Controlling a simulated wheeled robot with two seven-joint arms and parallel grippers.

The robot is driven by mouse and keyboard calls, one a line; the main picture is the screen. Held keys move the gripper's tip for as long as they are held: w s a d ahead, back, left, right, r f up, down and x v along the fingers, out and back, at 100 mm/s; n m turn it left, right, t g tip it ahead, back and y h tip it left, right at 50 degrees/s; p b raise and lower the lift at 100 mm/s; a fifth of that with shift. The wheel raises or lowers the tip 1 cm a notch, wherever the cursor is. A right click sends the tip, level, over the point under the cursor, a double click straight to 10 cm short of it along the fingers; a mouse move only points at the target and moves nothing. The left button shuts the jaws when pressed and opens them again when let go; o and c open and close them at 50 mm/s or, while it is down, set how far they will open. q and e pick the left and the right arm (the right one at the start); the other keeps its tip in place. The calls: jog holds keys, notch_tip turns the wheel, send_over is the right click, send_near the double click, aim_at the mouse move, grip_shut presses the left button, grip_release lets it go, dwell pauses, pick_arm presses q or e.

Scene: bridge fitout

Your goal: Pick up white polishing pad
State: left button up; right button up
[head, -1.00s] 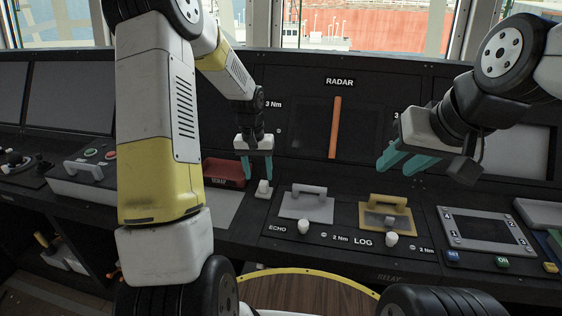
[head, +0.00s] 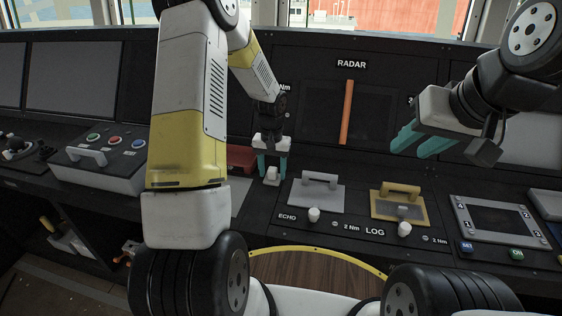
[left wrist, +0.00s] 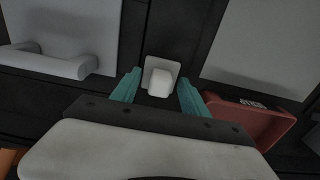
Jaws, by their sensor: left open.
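The white polishing pad (head: 271,177) is a small white block with a raised grip, on the dark console left of the grey handled plate. It also shows in the left wrist view (left wrist: 160,78), upright on the dark surface. My left gripper (head: 272,168) is open, pointing down over the pad. In the left wrist view its teal fingers (left wrist: 157,88) stand on either side of the pad, with gaps visible; I cannot tell the exact height. My right gripper (head: 418,146) is open and empty, above the console at the right.
A grey handled plate (head: 316,190) and a yellow handled plate (head: 398,203) lie to the right, with white knobs in front. A red tray (left wrist: 250,122) is close beside the left gripper. A button box (head: 104,158) stands at the left.

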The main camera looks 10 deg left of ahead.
aim_at(273, 168)
pick_arm(q)
grip_shut()
jog(key=shift+r, duration=0.1)
jog(key=shift+r, duration=0.55)
notch_tip(273, 168, up, 2)
jog(key=shift+r, duration=0.1)
jog(key=s+d, duration=0.2)
jog(key=s, duration=0.3)
jog(key=s+d+r, duration=0.1)
jog(key=s+d, duration=0.1)
jog(key=s, duration=0.2)
jog(key=s+d, duration=0.2)
jog(key=s, duration=0.3)
jog(key=shift+s+d+r, duration=0.3)
jog(key=shift+s+d, duration=0.05)
